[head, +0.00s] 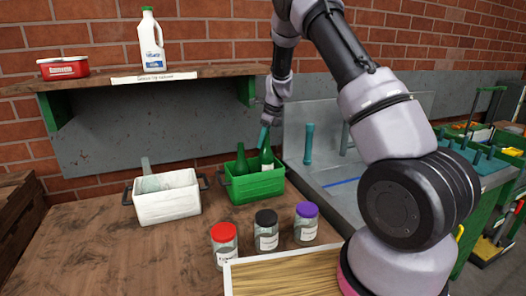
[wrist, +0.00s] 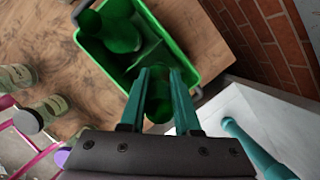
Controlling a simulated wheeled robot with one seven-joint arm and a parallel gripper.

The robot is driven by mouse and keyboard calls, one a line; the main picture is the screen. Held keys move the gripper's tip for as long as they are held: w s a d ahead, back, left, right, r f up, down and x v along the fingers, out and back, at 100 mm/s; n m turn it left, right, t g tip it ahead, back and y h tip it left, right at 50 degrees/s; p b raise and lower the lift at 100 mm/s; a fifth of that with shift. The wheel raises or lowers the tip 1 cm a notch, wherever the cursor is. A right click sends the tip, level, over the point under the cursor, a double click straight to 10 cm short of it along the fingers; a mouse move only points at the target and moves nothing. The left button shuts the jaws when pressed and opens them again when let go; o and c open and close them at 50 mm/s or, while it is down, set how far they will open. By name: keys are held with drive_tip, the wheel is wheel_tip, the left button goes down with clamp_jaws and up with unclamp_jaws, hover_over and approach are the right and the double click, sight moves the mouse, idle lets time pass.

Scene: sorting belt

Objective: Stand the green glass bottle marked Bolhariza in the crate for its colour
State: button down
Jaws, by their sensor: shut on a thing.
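My gripper (head: 265,136) points down over the right part of the green crate (head: 257,190). It is shut on a green glass bottle (head: 267,157) with a pale label too small to read, so I cannot confirm the name. The held bottle looks upright, its lower part inside the crate; whether its base touches the floor is hidden. In the wrist view the bottle (wrist: 158,108) lies between my two teal fingers (wrist: 160,80). Another green bottle (head: 241,160) stands in the left part of the same crate, and it also shows in the wrist view (wrist: 118,30).
A white crate (head: 167,206) with a clear bottle (head: 147,172) stands to the left. Three jars with red (head: 223,232), black (head: 266,218) and purple (head: 306,210) lids stand in front. A shelf (head: 100,80) holds a milk jug (head: 151,42) and a red tub (head: 63,68).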

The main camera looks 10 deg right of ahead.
sight(263, 147)
drive_tip(key=shift+f, duration=1.65)
drive_tip(key=c, duration=0.6)
unclamp_jaws()
drive_tip(key=shift+f, duration=0.1)
